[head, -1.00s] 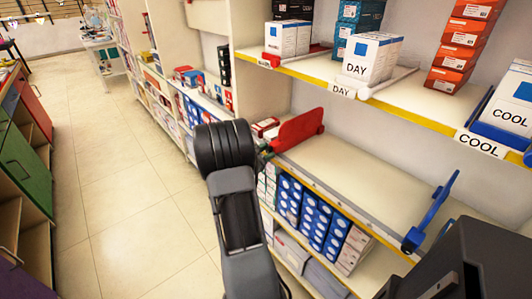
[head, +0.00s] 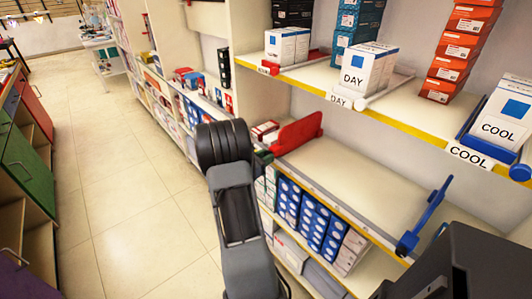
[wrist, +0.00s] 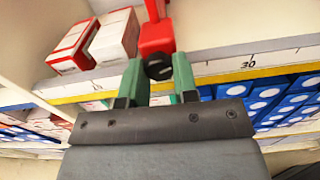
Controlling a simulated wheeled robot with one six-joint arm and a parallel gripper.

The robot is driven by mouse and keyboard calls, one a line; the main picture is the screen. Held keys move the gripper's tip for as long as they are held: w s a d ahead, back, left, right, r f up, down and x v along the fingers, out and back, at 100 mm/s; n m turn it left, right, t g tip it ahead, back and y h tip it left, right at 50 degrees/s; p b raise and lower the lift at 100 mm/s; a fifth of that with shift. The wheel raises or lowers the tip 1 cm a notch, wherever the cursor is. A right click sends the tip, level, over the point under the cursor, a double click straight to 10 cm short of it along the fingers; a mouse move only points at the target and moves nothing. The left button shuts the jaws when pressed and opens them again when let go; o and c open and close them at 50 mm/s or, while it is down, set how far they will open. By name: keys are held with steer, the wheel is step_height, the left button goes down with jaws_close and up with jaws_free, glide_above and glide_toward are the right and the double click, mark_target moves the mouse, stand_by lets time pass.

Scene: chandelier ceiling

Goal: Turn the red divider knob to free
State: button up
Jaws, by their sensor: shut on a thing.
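The red divider (head: 297,133) stands upright on the middle shelf, at its left end in the head view. In the wrist view the red divider (wrist: 156,36) rises behind its dark round knob (wrist: 158,67) at the shelf's front edge. My gripper (wrist: 159,78) has its two green fingers on either side of this knob and is shut on it. In the head view my dark wrist covers most of the gripper and the knob. The knob's marking, if any, is too small to read.
A blue divider (head: 424,218) stands at the right of the same shelf, with bare shelf (head: 365,180) between. Small boxes (wrist: 115,37) sit left of the red divider. The upper shelf holds DAY boxes (head: 365,72) and COOL boxes (head: 505,115). Blue boxes (head: 310,215) fill the shelf below.

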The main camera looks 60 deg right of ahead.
steer(key=shift+s+r+n+p, duration=0.1)
steer(key=shift+n+p, duration=2.45)
steer(key=shift+n, duration=0.9)
steer(key=shift+s+r+n+p, duration=0.1)
steer(key=shift+n+p, duration=2.4)
steer(key=shift+n, duration=0.95)
steer(key=shift+a+f, duration=0.1)
steer(key=o, duration=0.9)
steer(key=b+v, duration=0.1)
steer(key=v, duration=1.2)
steer(key=shift+w+a, duration=0.2)
steer(key=shift+a, duration=0.15)
